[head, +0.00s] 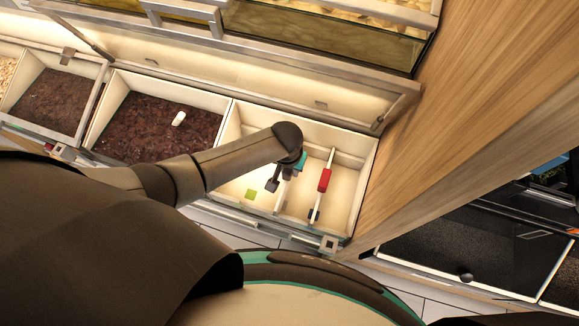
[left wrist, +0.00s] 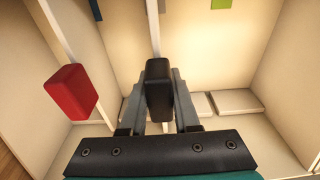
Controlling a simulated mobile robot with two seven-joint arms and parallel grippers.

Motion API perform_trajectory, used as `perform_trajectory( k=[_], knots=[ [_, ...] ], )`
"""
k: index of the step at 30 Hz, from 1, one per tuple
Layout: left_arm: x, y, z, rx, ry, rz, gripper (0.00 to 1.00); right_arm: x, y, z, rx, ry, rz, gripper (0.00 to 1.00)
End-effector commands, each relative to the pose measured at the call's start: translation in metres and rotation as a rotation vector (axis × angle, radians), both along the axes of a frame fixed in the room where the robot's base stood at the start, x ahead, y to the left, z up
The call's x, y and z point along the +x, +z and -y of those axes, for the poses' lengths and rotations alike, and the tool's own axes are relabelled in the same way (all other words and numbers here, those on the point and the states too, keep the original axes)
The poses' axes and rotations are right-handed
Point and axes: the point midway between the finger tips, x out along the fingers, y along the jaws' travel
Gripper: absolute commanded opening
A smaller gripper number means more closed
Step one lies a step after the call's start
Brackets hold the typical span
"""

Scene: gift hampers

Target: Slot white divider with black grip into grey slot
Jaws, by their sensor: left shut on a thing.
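My left gripper (head: 284,175) is over the pale bin in the head view. In the left wrist view, the gripper (left wrist: 158,100) is shut on the black grip (left wrist: 158,72) of the white divider. The divider's thin white panel (left wrist: 153,25) runs up the picture from the grip. A small grey patch (left wrist: 161,5) at the top edge, beside the panel, may be the grey slot; I cannot tell whether the divider touches it. In the head view my arm and gripper hide much of the divider. My right gripper is in neither view.
A red grip (head: 325,180) on another white divider stands to the right inside the bin; it also shows in the left wrist view (left wrist: 71,92). A green square (head: 250,193) is left of the gripper. Bins of brown material (head: 150,125) lie left; a wooden panel (head: 450,120) stands right.

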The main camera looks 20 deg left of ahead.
Motion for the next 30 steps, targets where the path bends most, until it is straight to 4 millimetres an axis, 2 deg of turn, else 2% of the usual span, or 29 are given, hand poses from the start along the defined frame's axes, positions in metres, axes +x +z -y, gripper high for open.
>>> perform_trajectory(
  k=[8, 9, 18, 26, 30],
  knots=[
    [0.000, -0.008, 0.000, 0.000, 0.000, 0.000, 0.00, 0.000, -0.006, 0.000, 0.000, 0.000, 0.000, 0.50],
    [0.000, -0.008, 0.000, 0.000, 0.000, 0.000, 0.31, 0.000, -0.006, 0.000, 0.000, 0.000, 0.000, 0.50],
    [0.000, -0.007, 0.000, 0.000, 0.000, 0.000, 0.64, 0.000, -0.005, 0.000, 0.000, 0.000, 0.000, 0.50],
    [0.000, -0.007, 0.000, 0.001, -0.001, -0.001, 0.65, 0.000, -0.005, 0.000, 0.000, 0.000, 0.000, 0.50],
    [-0.001, 0.002, 0.000, -0.001, -0.001, 0.000, 0.65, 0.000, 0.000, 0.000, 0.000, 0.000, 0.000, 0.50]
  ],
)
